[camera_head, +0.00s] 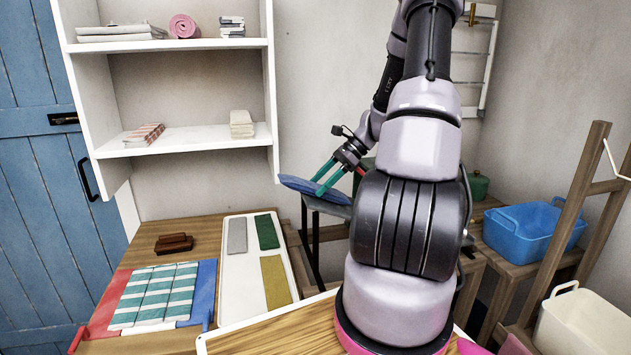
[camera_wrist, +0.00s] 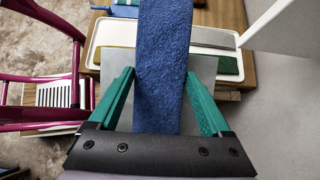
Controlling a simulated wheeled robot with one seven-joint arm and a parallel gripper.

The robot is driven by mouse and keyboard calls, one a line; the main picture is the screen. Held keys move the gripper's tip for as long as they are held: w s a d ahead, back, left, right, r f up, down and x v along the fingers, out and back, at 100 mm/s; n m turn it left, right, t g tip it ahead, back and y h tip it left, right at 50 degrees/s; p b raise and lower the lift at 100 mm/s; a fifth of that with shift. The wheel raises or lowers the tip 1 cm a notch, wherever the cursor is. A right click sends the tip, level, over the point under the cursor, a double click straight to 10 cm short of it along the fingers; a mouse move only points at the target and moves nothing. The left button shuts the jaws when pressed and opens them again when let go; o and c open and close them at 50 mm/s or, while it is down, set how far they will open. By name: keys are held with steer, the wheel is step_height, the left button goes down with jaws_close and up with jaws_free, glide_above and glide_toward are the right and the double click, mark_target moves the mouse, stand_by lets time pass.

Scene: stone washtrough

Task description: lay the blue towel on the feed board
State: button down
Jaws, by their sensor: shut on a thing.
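The blue towel (camera_head: 296,184) is a long folded strip in my gripper (camera_head: 318,186), at the middle of the head view. In the wrist view the towel (camera_wrist: 162,45) runs between the two teal fingers, which hold it by its long sides. A flat grey board (camera_head: 338,209) on a dark stand lies just under the towel; it looks like the feed board. The board also shows below the towel in the wrist view (camera_wrist: 204,72). I cannot tell whether the towel touches it. My arm hides part of the area to the right.
A white tray (camera_head: 235,290) with grey, green and mustard cloths lies left of the board on the wooden table. Striped cloths (camera_head: 155,293) lie further left. A white shelf (camera_head: 190,138) stands behind. A blue tub (camera_head: 530,232) stands at the right.

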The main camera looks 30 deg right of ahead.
steer(key=shift+d, duration=0.1)
jaws_free()
steer(key=shift+d, duration=0.1)
steer(key=v, duration=1)
steer(key=shift+d+r, duration=0.15)
steer(key=shift+r, duration=0.1)
steer(key=shift+s, duration=0.1)
stand_by(0.4)
